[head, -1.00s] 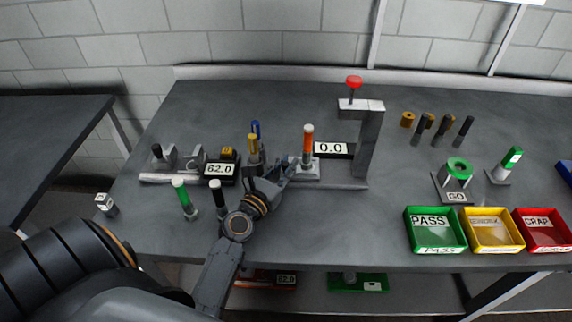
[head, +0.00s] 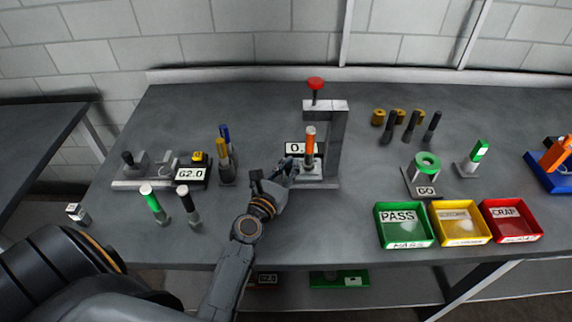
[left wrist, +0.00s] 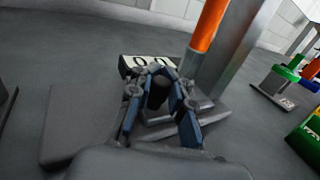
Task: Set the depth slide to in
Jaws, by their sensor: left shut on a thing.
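The depth slide shows in the head view as a light block (head: 316,172) at the foot of the grey press frame (head: 338,140). An orange-handled piece (head: 310,137) stands upright on it, close to the frame's post. My left gripper (head: 287,170) is at the slide's left side. In the left wrist view, my left gripper (left wrist: 160,85) is shut on a dark round knob (left wrist: 158,95), which appears to be the slide's handle. The orange piece (left wrist: 209,25) rises just beyond it. The fingers hide part of the slide. My right gripper is not in view.
Upright blue and yellow tools (head: 224,150) and the 62.0 gauge (head: 191,174) stand to the left. A green bin (head: 405,240) and the GO fixture (head: 427,175) are to the right.

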